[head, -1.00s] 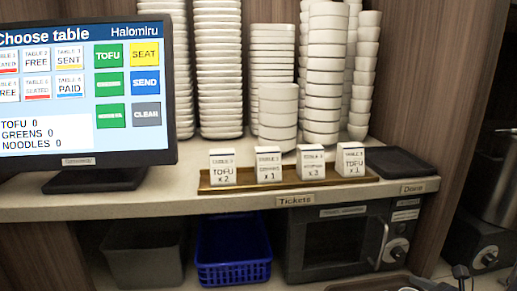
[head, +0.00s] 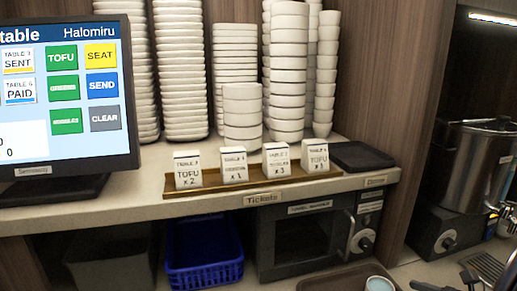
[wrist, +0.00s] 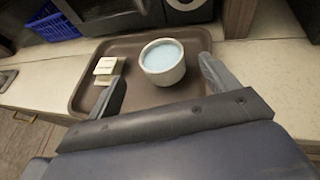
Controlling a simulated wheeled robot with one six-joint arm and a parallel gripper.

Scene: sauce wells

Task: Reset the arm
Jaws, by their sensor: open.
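My gripper (wrist: 162,72) shows in the wrist view with its two grey fingers spread wide and nothing held between them. In the picture the fingertips lie either side of a white cup with a pale blue inside (wrist: 165,72), which stands on a brown tray (wrist: 88,92). I cannot tell how high the fingers are above the tray. The cup also shows at the bottom edge of the head view (head: 380,285), on the tray (head: 325,284). Dark parts at the head view's lower right may be my arm; the gripper is not clear there.
Small pale blocks (wrist: 106,68) lie on the tray's left side. A shelf (head: 120,205) holds a screen (head: 60,100), stacked white bowls (head: 180,80) and several ticket blocks on a strip. Below are a blue basket (head: 203,262) and a microwave (head: 305,240). A steel pot (head: 475,165) stands right.

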